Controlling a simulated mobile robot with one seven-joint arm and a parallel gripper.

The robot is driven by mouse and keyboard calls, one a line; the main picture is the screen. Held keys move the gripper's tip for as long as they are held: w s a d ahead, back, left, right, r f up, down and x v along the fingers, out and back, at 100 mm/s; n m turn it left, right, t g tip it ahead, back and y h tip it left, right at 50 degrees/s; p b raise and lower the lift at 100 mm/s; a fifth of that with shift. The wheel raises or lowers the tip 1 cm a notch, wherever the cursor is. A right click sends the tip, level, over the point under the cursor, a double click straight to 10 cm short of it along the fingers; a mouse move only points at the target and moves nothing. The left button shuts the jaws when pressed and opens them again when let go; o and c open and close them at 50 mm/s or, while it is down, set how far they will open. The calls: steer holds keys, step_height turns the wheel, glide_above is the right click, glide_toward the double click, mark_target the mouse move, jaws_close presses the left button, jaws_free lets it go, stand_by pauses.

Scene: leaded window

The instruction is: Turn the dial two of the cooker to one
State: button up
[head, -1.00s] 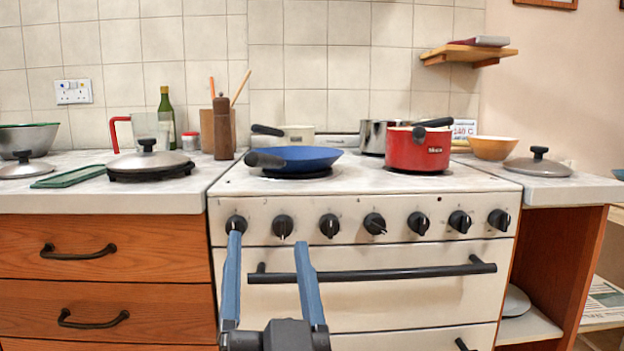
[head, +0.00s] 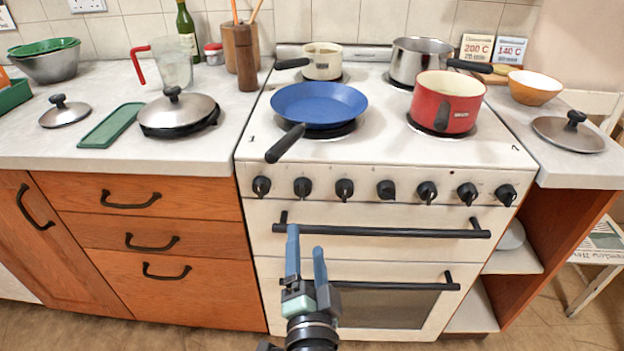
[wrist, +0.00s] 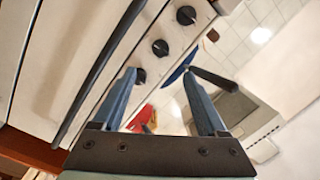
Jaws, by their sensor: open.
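The white cooker (head: 400,211) has a row of several black dials on its front panel. The leftmost dial (head: 262,186), second from left (head: 303,187) and third from left (head: 344,189) stand above the upper oven handle. Small numbers on the panel are too small to read. My gripper (head: 305,240) is open and empty, its blue fingers in front of the upper door, below the second and third dials. In the wrist view, dials (wrist: 160,47) show beyond the fingers; one is partly hidden by the left finger. No contact with a dial is evident.
The upper oven handle (head: 385,231) runs across near my fingers. A blue frying pan (head: 320,103) has its handle sticking out over the front edge above the dials. A red saucepan (head: 447,105) stands on the right. The floor in front is clear.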

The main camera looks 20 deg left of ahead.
mark_target(303, 195)
steer(key=x, duration=1.2)
steer(key=shift+w+a, duration=0.15)
steer(key=shift+w, duration=0.15)
jaws_close()
